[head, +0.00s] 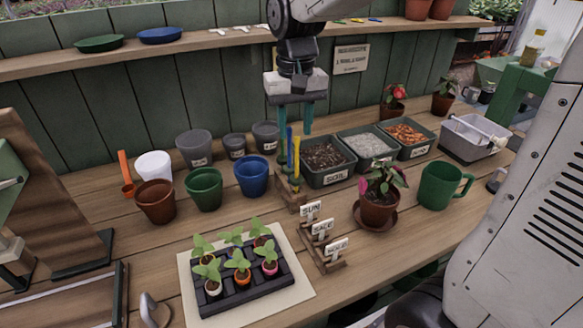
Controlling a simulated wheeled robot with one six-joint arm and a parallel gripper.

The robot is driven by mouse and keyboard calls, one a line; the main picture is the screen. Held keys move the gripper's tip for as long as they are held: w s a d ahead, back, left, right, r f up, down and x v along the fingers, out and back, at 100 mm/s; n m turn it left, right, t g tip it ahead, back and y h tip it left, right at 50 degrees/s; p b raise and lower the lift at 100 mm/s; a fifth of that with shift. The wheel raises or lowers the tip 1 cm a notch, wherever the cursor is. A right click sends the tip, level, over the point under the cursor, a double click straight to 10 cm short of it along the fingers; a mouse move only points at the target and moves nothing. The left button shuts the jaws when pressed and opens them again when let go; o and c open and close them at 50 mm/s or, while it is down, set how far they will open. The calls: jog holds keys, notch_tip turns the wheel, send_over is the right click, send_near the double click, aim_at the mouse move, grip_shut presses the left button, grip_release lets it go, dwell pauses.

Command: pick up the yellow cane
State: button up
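The yellow cane (296,155) stands nearly upright in a small wooden holder (291,192) near the middle of the table. A blue cane (289,142) stands close to its left in the same holder. My gripper (295,130) points down over the holder with its two teal fingers apart. It is open, with the tops of the canes appearing between the fingers in this view. I cannot tell the exact depth between fingers and canes, and I see no clear grip on either cane.
A soil tray (325,182) lies just right of the holder, with gravel (367,140) and orange-filled (408,152) trays beyond. A blue pot (251,192) stands to the left. Small label signs (323,229) and a potted flower (379,212) stand in front. A seedling tray (243,288) lies front left.

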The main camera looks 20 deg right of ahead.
aim_at(297, 144)
jog(key=f, duration=0.7)
jog(key=shift+s+d+f, duration=0.1)
jog(key=shift+s+f, duration=0.2)
jog(key=shift+f, duration=0.1)
jog(key=shift+c, duration=0.4)
grip_shut()
